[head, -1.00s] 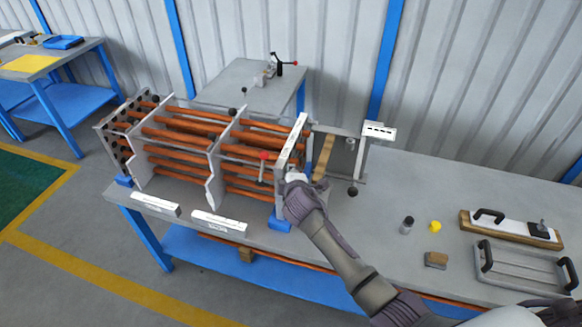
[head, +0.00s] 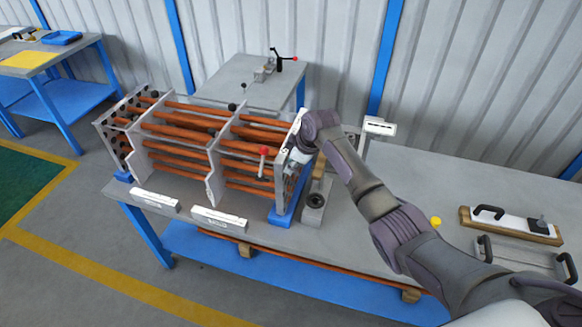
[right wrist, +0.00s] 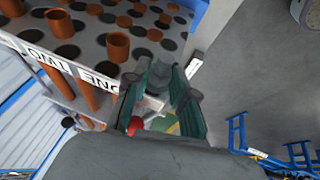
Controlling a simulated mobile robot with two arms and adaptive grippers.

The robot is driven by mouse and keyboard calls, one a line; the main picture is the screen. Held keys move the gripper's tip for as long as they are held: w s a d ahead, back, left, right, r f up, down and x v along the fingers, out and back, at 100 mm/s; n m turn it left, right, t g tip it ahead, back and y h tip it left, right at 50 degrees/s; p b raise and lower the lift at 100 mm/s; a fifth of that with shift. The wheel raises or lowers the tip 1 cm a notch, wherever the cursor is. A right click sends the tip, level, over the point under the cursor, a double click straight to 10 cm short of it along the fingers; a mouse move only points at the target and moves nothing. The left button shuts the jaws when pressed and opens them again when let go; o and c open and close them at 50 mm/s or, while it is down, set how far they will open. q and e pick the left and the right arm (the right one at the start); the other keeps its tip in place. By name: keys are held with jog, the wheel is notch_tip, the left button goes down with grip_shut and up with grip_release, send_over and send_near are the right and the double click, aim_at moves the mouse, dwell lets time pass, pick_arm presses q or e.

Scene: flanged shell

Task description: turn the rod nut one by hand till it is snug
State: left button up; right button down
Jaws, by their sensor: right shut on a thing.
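The shell frame stands on the bench, with copper tubes (head: 185,124) running through its upright plates. Its right end plate (head: 286,168) is partly behind my right gripper (head: 298,154), which is up against it. In the right wrist view the plate carries labels reading ONE (right wrist: 100,79) and TWO (right wrist: 48,60). There my right gripper (right wrist: 163,84) has its teal fingers around a small dark grey piece (right wrist: 155,62), apparently the rod nut one, near the plate's edge by the ONE label. The fingers hide most of it, so I cannot tell whether it sits snug. My left gripper is not in view.
A red-knobbed lever (head: 263,152) stands in front of the tubes. A grey block with a black round top (head: 314,200) is just right of the end plate. A yellow piece (head: 436,221) and a handled white plate (head: 500,222) lie at the right. A back table (head: 225,88) stands behind.

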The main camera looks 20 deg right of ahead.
jog(key=shift+w+d+f+g+y+b, duration=0.1)
jog(key=shift+d+f+g+y+b, duration=0.15)
jog(key=shift+g+y+b, duration=0.4)
jog(key=shift+r+g, duration=0.1)
jog(key=shift+g, duration=0.25)
jog(key=c, duration=1)
grip_release()
jog(key=shift+d+m, duration=0.15)
jog(key=shift+m, duration=0.15)
jog(key=shift+o, duration=0.2)
jog(key=v, duration=1.2)
